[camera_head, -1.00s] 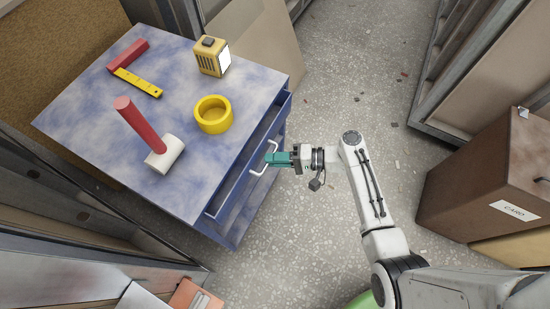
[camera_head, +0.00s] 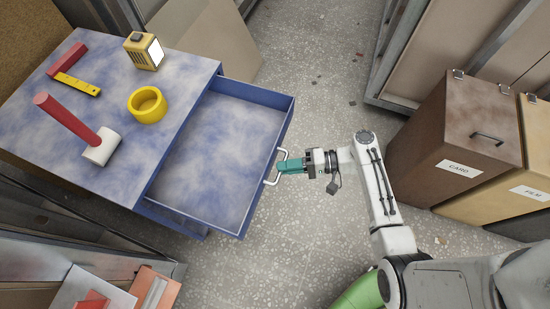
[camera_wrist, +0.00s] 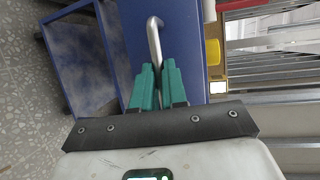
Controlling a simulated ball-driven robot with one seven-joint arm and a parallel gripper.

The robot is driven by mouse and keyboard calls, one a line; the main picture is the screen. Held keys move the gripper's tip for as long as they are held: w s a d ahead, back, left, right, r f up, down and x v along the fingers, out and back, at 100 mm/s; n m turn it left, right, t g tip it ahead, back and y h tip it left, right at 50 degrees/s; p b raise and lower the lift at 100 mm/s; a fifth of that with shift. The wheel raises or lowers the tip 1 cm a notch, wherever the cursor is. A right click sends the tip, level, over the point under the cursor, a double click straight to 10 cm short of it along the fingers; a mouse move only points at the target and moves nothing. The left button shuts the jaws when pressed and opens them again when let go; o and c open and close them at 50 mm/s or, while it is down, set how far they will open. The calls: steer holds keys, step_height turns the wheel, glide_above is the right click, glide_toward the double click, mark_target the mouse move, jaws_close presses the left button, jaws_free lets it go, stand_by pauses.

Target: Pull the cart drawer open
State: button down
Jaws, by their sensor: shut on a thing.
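The blue cart (camera_head: 115,185) stands at the left in the head view. Its drawer (camera_head: 218,150) is pulled well out to the right, and its inside looks empty. A white bar handle (camera_head: 271,180) is on the drawer's front face. My gripper (camera_head: 281,167), with teal fingers, is shut on the handle. In the wrist view the gripper (camera_wrist: 158,90) has its fingers on either side of the handle (camera_wrist: 154,40), in front of the blue drawer front (camera_wrist: 185,25).
Brown bins (camera_head: 460,130) stand at the right. Speckled floor (camera_head: 320,235) lies clear between cart and bins.

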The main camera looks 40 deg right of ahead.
steer(key=shift+s+d, duration=0.25)
steer(key=shift+s, duration=0.1)
steer(key=c, duration=1.2)
jaws_free()
steer(key=b+v, duration=0.1)
steer(key=v, duration=0.9)
steer(key=shift+s+d+r+b, duration=0.1)
steer(key=shift+s+d+b, duration=0.15)
steer(key=shift+b, duration=0.1)
